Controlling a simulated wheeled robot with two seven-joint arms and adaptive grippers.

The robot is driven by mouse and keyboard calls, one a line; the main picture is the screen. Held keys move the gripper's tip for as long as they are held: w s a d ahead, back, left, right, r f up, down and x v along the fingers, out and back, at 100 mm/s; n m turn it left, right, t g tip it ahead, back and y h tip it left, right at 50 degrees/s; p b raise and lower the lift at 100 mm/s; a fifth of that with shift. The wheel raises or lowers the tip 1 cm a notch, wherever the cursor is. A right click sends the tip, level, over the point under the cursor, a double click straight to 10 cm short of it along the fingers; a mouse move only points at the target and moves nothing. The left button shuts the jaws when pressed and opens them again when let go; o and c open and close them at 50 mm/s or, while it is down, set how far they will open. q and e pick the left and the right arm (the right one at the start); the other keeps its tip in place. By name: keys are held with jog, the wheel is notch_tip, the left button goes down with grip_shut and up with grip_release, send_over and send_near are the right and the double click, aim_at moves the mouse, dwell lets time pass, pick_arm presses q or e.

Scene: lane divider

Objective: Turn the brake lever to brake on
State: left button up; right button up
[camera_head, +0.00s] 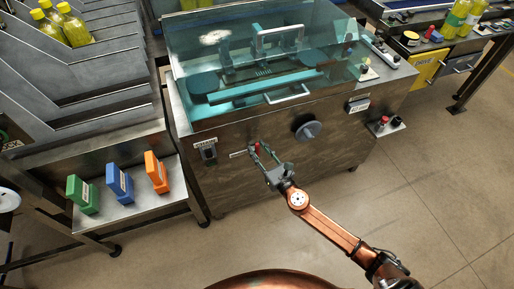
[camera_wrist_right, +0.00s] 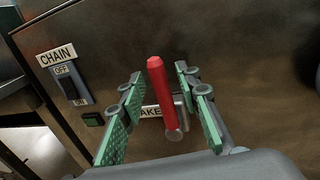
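The brake lever has a red handle (camera_wrist_right: 157,85) and sits on the front panel of the machine, beside a label (camera_wrist_right: 150,111) partly hidden so that only "AKE" reads. In the wrist view the handle points up from a round pivot at its lower end. In the head view the red handle (camera_head: 257,147) is small and partly covered. My right gripper (camera_head: 263,153) is open at the panel. Its two green-padded fingers (camera_wrist_right: 158,92) stand on either side of the handle, with gaps visible on both sides. My left gripper is not in view.
A transparent cover (camera_head: 200,60) is above. A shelf (camera_head: 135,205) with coloured boxes stands left.

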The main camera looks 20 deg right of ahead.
jog(key=shift+w+a, duration=0.1)
jog(key=shift+w, duration=0.4)
jog(key=shift+c, duration=0.3)
grip_shut()
